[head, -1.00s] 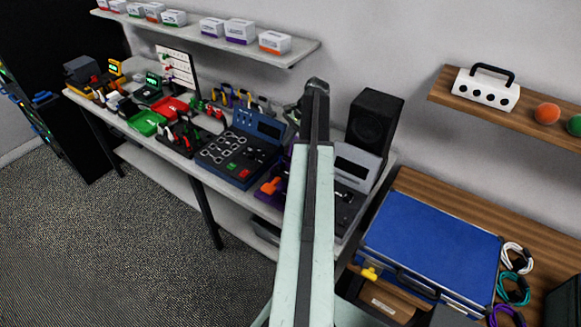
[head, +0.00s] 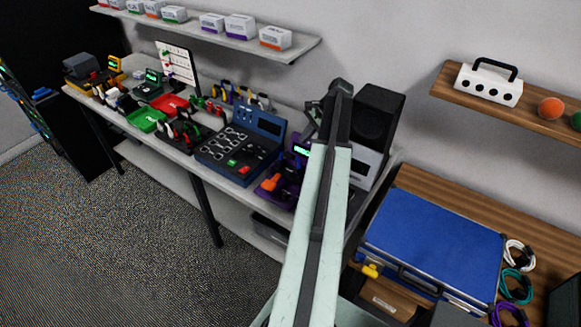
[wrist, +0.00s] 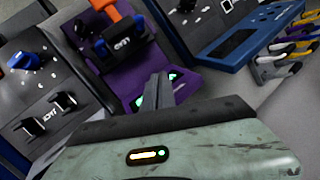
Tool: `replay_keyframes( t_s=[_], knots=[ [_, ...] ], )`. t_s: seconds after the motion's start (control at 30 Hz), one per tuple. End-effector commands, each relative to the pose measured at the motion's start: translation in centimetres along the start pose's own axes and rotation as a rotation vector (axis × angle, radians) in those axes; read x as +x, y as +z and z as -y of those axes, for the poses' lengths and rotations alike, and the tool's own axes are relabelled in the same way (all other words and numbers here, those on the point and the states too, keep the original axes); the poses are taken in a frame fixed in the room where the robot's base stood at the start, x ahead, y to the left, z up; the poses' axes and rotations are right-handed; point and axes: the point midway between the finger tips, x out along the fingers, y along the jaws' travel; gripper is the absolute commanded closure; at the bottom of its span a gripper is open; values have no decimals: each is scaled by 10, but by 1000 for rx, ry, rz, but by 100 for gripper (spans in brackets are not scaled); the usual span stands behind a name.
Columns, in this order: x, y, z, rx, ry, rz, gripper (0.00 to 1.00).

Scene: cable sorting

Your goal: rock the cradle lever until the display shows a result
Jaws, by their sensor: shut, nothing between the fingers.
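The purple tester (wrist: 84,34) has an orange lever handle (wrist: 127,9) at the top edge of the wrist view. In the head view the orange handle (head: 271,183) and the tester's lit green display (head: 301,151) show left of my arm. My gripper (wrist: 158,80) is shut and empty, its fingertips in front of the tester's display end. Green glow (wrist: 138,103) shows on both sides of the fingers; the readout cannot be read. In the head view my arm hides part of the tester.
A blue panel with rings (head: 238,146) stands left of the tester. A grey device (head: 366,166) and a black speaker (head: 377,118) stand to the right. In the wrist view, coloured-handled tools (wrist: 290,50) lie at the right. A blue case (head: 430,240) lies on the wooden table.

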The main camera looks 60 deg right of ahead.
Motion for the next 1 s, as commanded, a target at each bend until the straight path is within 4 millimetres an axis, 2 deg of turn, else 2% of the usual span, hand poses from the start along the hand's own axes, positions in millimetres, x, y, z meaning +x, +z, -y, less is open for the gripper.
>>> replay_keyframes(
  t_s=[0.03,0.1,0.4,1.0],
  knots=[
    [10,4,-7,-1,0,0,100],
    [18,10,-12,-1,0,0,100],
    [42,28,-31,0,0,0,100],
    [42,30,-32,1,0,0,100]
  ],
)
